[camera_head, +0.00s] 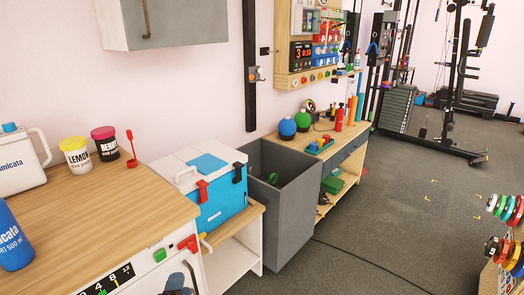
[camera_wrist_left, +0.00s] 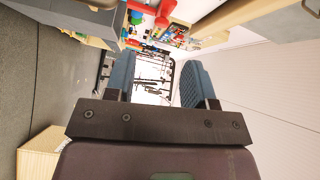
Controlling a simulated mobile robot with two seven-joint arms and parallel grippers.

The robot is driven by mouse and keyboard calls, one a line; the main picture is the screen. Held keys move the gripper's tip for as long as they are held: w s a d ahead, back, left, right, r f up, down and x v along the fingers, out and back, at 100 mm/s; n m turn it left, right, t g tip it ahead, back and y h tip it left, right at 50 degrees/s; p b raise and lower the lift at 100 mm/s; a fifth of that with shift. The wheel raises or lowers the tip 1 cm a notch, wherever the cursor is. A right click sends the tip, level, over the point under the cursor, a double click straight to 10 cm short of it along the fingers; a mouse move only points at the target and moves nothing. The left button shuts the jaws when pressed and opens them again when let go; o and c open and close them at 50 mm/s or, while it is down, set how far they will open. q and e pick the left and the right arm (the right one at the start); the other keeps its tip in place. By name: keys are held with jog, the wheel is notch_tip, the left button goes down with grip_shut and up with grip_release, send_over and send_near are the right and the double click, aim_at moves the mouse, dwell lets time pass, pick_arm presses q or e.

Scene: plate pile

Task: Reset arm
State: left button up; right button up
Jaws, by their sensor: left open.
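My left gripper (camera_head: 182,282) shows only in part at the bottom edge of the head view, in front of the wooden-topped counter (camera_head: 130,205). In the left wrist view its two blue-grey fingers (camera_wrist_left: 158,82) stand apart with nothing between them, so it is open and empty. Coloured weight plates sit on racks at the right edge of the head view, an upper group (camera_head: 508,208) and a lower group (camera_head: 508,252). My right gripper is in neither view.
The counter bears a white jug (camera_head: 22,165), a blue bottle (camera_head: 12,240) and two tubs (camera_head: 76,155). A blue and white cooler (camera_head: 218,200) and a grey open bin (camera_head: 292,205) stand beyond it. The grey floor (camera_head: 400,200) at centre right is clear.

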pick_arm(q)
jog(key=s+a+f+n+g+p, duration=0.1)
jog(key=s+n, duration=0.3)
jog(key=s, duration=0.4)
jog(key=s+a+f+n+g+h+p, duration=0.1)
jog(key=s+a+f+n+g, duration=0.1)
jog(key=s+n, duration=0.3)
jog(key=s+a+f+n+g+h+p, duration=0.1)
jog(key=s+a+f+n+g+p, duration=0.1)
jog(key=s, duration=0.8)
notch_tip(320, 180, down, 2)
jog(key=n+g, duration=0.1)
jog(key=n, duration=0.1)
jog(key=shift+s+a+n+g, duration=0.15)
jog(key=shift+s+n+g, duration=0.15)
jog(key=shift+s, duration=0.05)
